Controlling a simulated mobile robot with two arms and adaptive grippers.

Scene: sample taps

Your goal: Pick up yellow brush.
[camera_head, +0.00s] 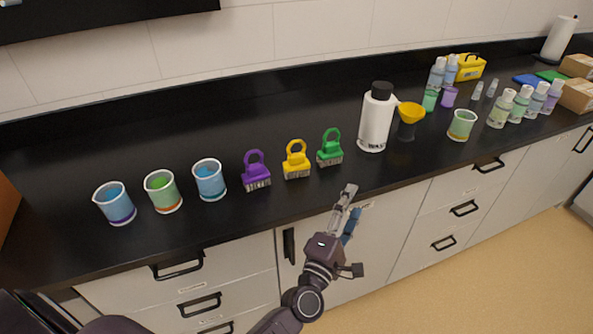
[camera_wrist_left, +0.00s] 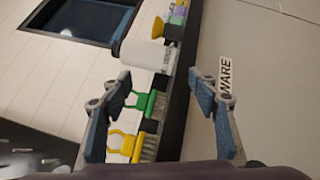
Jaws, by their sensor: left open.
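The yellow brush (camera_head: 296,162) stands on the black counter, bristles down and loop handle up, between a purple brush (camera_head: 256,172) and a green brush (camera_head: 330,150). My left gripper (camera_head: 346,207) is open and empty in front of the counter edge, to the right of the yellow brush and apart from it. In the left wrist view the yellow brush (camera_wrist_left: 128,145) shows low, near the left finger, with the green brush (camera_wrist_left: 140,102) above it. The open left gripper (camera_wrist_left: 165,98) has its fingers wide apart there. My right gripper is not in view.
Three beakers (camera_head: 163,192) stand left of the brushes on the counter (camera_head: 260,208). A white waste bottle (camera_head: 376,120), a yellow funnel (camera_head: 411,112) and a green beaker (camera_head: 462,125) stand to the right. Drawers and cabinet doors with black handles (camera_head: 464,208) lie below the edge.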

